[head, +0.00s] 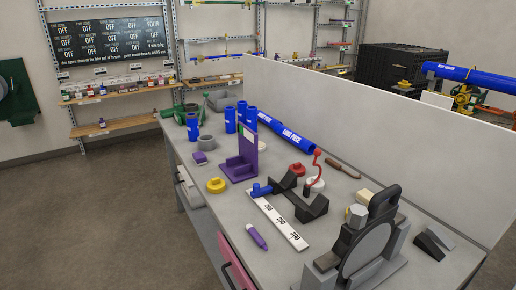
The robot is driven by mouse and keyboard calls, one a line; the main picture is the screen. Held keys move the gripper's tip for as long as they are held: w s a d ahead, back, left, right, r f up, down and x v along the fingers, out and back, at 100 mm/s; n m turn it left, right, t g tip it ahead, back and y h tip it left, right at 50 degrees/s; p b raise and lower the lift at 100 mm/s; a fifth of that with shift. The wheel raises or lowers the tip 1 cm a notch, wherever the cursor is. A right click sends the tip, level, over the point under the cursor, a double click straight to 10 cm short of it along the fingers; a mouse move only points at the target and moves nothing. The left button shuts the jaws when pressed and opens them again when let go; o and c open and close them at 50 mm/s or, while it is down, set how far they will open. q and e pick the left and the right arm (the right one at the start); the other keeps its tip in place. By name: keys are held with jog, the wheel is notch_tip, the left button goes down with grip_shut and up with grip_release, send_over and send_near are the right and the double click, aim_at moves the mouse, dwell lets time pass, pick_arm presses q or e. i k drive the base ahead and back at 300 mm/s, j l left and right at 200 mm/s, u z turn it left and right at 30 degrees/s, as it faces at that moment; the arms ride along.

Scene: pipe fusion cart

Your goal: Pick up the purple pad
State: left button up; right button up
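A small purple pad (199,157) lies near the left edge of the grey workbench (215,210) in the head view. It looks like a flat block with a purple top and a paler lower part. A yellow knob-like piece (216,186) sits nearer to me, and a grey ring (206,142) lies just behind the pad. A taller purple stand (243,165) is to the pad's right. Neither of my grippers shows in this view. Nothing touches the pad from above.
Blue pipes (285,132) lie and stand behind the purple stand. A white ruler (277,221), purple marker (257,237) and black cradle (300,200) are to the right. A round plate device (368,250) stands in front. A grey partition (370,135) runs along the bench's back.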

aim_at(199, 158)
jog(key=i+j+z, duration=0.1)
jog(key=z, duration=0.4)
jog(key=i+j+z, duration=0.2)
jog(key=j, duration=0.15)
jog(key=i+j+z, duration=0.15)
jog(key=j, duration=0.15)
jog(key=j+z, duration=0.2)
jog(key=j, duration=0.2)
jog(key=i+j+z, duration=0.15)
jog(key=j, duration=0.2)
